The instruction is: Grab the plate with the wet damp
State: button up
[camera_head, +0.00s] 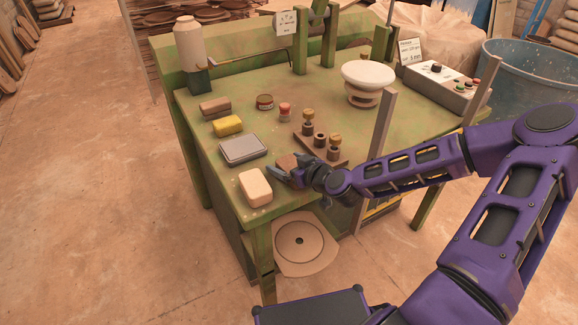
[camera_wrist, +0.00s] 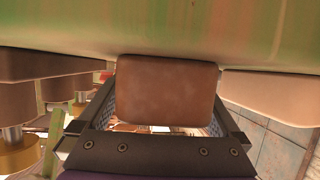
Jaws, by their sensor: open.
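My gripper (camera_head: 286,176) is low over the front of the green table, with its jaws open. A small brown block (camera_head: 286,161) lies at the jaws. In the wrist view the brown block (camera_wrist: 167,90) sits between the two fingers, with the green table surface behind it. I cannot tell whether the fingers touch it. No label or visible wetness marks any one thing as the damp plate. A flat grey rectangular piece with a pale rim (camera_head: 243,149) lies left of my gripper. A round beige plate with a dark centre hole (camera_head: 318,243) is below the tabletop.
A cream block (camera_head: 255,187) lies left of my gripper, and a wooden rack with knobbed pegs (camera_head: 321,146) stands close behind. Yellow (camera_head: 228,125) and brown (camera_head: 215,107) blocks lie farther back. A grey post (camera_head: 374,150) rises near my arm. The table middle is mostly clear.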

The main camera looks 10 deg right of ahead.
jog(key=shift+c, duration=0.2)
grip_shut()
dwell(0.4)
jog(key=shift+r, duration=0.1)
